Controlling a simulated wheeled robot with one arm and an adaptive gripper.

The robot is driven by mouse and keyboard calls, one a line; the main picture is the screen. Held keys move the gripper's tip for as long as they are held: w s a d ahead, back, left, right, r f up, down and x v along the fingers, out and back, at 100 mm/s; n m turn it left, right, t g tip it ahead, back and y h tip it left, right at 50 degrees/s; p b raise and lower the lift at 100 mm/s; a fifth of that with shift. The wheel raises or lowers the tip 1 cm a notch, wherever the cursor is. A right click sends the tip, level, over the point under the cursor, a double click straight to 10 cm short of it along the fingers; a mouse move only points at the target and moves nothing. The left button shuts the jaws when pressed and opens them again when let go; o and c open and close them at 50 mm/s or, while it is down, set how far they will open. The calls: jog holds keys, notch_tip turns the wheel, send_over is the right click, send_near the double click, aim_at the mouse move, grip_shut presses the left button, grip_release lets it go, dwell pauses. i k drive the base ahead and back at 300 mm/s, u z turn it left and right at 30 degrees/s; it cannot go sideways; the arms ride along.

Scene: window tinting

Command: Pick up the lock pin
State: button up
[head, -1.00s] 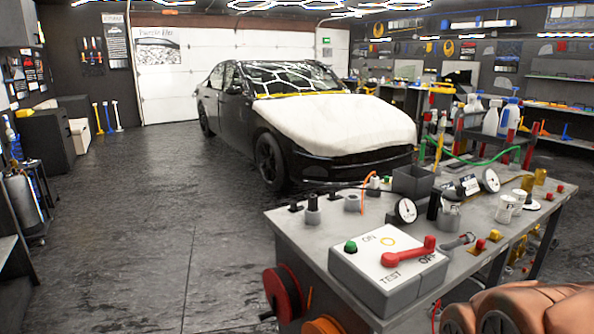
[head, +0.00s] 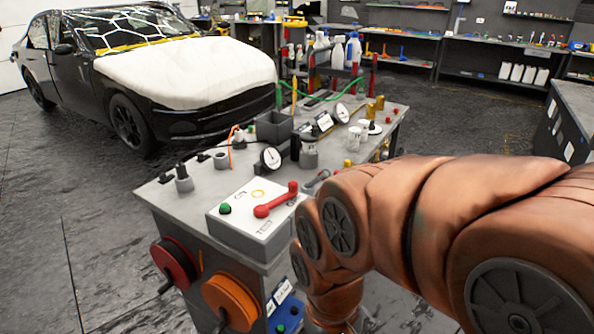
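I cannot pick out the lock pin for certain. Several small fittings stand on the grey workbench (head: 228,172), among them a dark-topped grey post (head: 183,180) at the left and a yellow block (head: 348,163) near the right edge. A control box (head: 240,228) with a red lever (head: 276,201) and a green button (head: 225,208) sits at the near edge. My copper-coloured arm fills the lower right and bends down beside the bench. My gripper is out of view, so its fingers and anything in them cannot be seen.
A round gauge (head: 270,158) and an open dark bin (head: 274,127) stand on the bench. Red (head: 175,265) and orange (head: 231,300) reels hang on its near side. A covered car (head: 150,75) stands behind at left. The floor at left is clear.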

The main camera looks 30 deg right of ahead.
aim_at(321, 176)
jog(key=u, duration=2.55)
jog(key=k, duration=0.9)
jog(key=z, duration=1.85)
jog(key=i, duration=0.5)
jog(key=z, duration=0.1)
